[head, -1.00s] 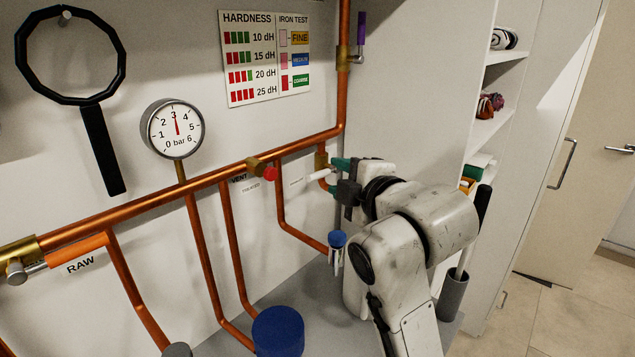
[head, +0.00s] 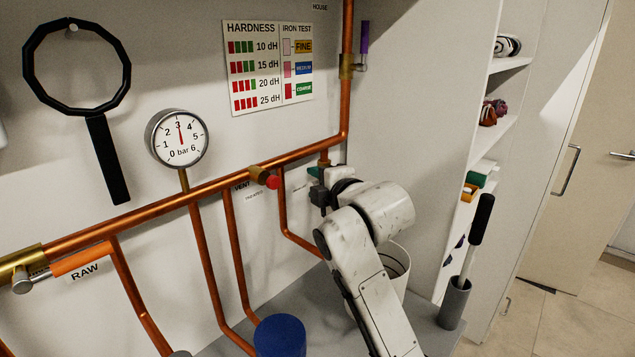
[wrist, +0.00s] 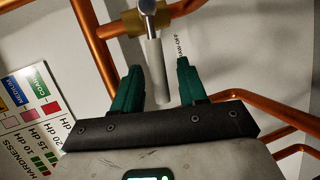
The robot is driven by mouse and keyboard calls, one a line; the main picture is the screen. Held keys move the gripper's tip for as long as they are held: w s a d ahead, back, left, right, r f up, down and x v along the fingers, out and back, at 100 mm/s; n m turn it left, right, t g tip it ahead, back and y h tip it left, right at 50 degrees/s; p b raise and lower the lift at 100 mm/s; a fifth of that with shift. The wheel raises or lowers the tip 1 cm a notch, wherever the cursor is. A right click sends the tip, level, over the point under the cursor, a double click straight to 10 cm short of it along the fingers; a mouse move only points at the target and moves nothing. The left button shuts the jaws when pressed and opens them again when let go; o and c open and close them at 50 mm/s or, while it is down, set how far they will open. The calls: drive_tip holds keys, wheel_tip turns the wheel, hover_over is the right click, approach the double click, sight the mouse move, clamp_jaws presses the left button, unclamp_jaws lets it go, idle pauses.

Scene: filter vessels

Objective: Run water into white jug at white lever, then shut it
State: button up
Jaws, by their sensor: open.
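The white lever (wrist: 155,72) hangs from a valve with a brass body (wrist: 133,22) on the copper pipe in the wrist view. My gripper (wrist: 158,76) is open, its green fingers on either side of the lever, with a visible gap at each side. In the head view my gripper (head: 319,184) is at the pipe drop near the wall corner and hides the lever. A white open-topped vessel (head: 403,262), which looks like the jug, stands on the grey bench behind my arm. My arm hides part of it, and its inside cannot be made out.
A red-knobbed valve (head: 272,182) sits on the pipe just left of my gripper. A blue cylinder (head: 280,336) stands on the bench in front. A grey holder (head: 454,303) with a black-handled tool stands at right, beside the shelves.

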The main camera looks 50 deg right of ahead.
drive_tip(key=shift+w, duration=0.2)
clamp_jaws()
idle(0.3)
